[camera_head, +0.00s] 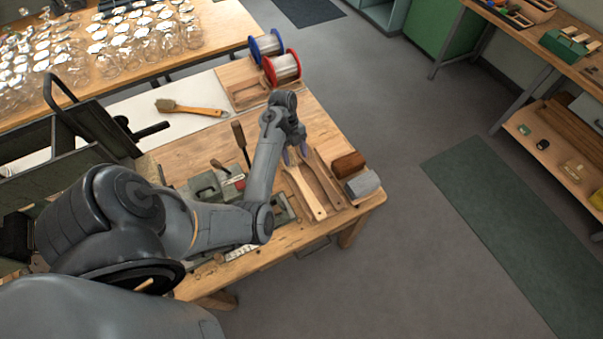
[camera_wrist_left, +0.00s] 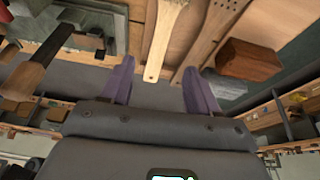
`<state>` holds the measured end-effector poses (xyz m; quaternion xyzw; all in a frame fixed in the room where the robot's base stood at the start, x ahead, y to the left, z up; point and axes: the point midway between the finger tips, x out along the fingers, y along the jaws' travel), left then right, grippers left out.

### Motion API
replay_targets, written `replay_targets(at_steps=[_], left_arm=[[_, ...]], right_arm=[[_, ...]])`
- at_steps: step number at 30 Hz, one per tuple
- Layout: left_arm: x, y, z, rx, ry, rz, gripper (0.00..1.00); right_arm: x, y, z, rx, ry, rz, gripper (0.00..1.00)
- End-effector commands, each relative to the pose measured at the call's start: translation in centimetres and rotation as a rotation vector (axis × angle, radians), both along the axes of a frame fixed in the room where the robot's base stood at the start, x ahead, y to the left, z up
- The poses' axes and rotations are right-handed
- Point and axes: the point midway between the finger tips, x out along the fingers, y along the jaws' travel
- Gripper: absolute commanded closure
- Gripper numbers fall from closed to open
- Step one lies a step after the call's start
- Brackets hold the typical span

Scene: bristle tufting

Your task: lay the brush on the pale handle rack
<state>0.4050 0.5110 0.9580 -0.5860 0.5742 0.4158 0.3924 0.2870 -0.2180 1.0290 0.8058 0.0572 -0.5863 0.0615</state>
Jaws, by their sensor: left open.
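My left gripper (camera_head: 294,155) is open over the right part of the wooden bench. In the left wrist view its two purple fingers (camera_wrist_left: 160,88) stand apart, with the end of a pale wooden handle (camera_wrist_left: 160,40) showing between them; I cannot tell whether they touch it. In the head view this pale handle (camera_head: 305,192) lies beside a darker wooden piece (camera_head: 326,180). A brush with a wooden handle (camera_head: 190,108) and bristles lies on the white surface at the back. I cannot tell for sure which piece is the pale handle rack. My right gripper is not in view.
A brown block (camera_head: 348,165) and a grey block (camera_head: 362,184) sit at the bench's right edge. Blue and red spools (camera_head: 282,68) stand at the back. Glassware (camera_head: 110,45) fills the far table. A dark upright-handled tool (camera_head: 240,140) stands left of the arm.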

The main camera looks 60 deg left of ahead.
Motion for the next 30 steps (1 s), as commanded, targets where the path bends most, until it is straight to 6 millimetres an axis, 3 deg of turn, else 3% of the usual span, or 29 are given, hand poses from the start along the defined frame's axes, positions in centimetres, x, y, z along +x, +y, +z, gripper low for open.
replay_targets(at_steps=[6,11,17,21,24,27,30], left_arm=[[-1.8,0.6,0.9,0.225,0.095,0.239,0.39],[-2.8,-2.3,2.0,0.435,0.082,0.524,0.39],[-4.5,-11.4,3.1,0.473,-0.047,0.871,0.39],[-6.9,-18.9,4.1,0.353,-0.09,1.073,0.39],[-8.8,-23.2,5.0,0.252,-0.08,1.189,0.39],[-10.3,-26.3,5.9,0.165,-0.054,1.277,0.39],[-11.2,-28.2,6.7,0.108,-0.031,1.333,0.39]], right_arm=[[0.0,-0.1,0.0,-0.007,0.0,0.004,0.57],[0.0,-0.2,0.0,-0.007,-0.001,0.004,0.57],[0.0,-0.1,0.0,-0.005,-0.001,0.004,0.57],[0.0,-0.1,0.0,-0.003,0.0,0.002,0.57],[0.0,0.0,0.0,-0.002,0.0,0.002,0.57],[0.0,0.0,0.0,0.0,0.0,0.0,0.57],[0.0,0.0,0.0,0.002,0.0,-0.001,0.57]])
